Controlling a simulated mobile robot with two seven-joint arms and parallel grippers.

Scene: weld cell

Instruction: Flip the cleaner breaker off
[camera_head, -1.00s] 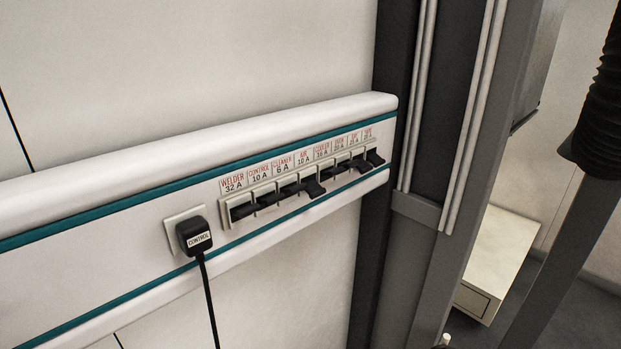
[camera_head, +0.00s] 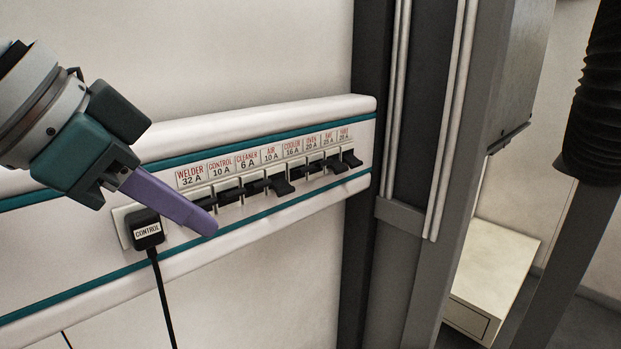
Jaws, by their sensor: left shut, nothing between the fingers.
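The cleaner breaker (camera_head: 254,187) is the third from the left in a row of black-levered breakers, under the label CLEANER 6 A (camera_head: 247,161). Its lever looks level with the welder (camera_head: 204,203) and control (camera_head: 229,195) levers; the air lever (camera_head: 282,185) hangs lower. My left gripper (camera_head: 205,226) comes in from the left, its purple fingers shut and empty. Its tip is below and left of the cleaner breaker, near the lower edge of the welder breaker. I cannot tell whether it touches the panel. My right gripper is not in view.
A black plug marked CONTROL (camera_head: 148,230) sits in a socket left of the breakers, close to my left fingers, its cable hanging down. The white trunking (camera_head: 300,117) juts out above the row. A dark post (camera_head: 362,250) stands at right.

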